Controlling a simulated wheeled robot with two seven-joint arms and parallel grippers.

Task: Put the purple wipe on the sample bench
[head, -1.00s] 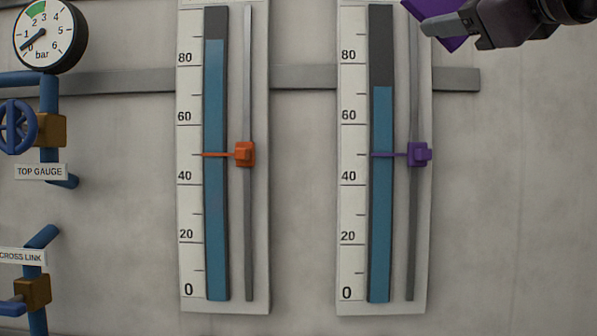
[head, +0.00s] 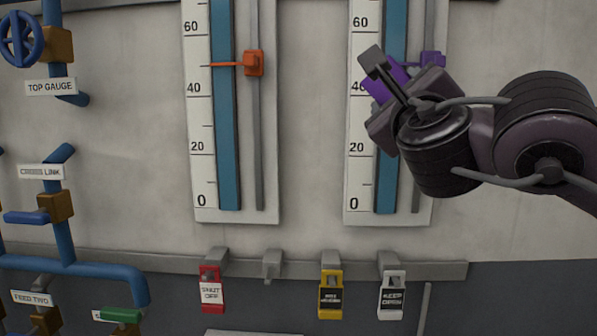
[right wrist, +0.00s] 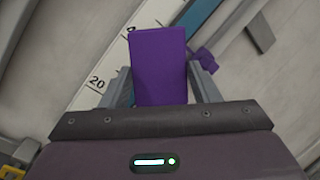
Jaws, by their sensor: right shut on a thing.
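The purple wipe (right wrist: 159,66) is a flat purple block between the two fingers of my right gripper (right wrist: 160,88) in the right wrist view. In the head view part of the wipe (head: 378,88) shows behind my right gripper (head: 384,80), which is shut on it and holds it in front of the right-hand level gauge. The rest of the wipe is hidden by the gripper there. The sample bench cannot be made out in these frames. My left gripper is not in view.
Two tall gauges stand on the wall, with an orange pointer (head: 254,63) and a purple pointer (head: 433,60). Below hang red (head: 210,290), yellow (head: 331,294) and white (head: 392,294) tags on a rail. Blue pipes and valves (head: 60,205) fill the left side.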

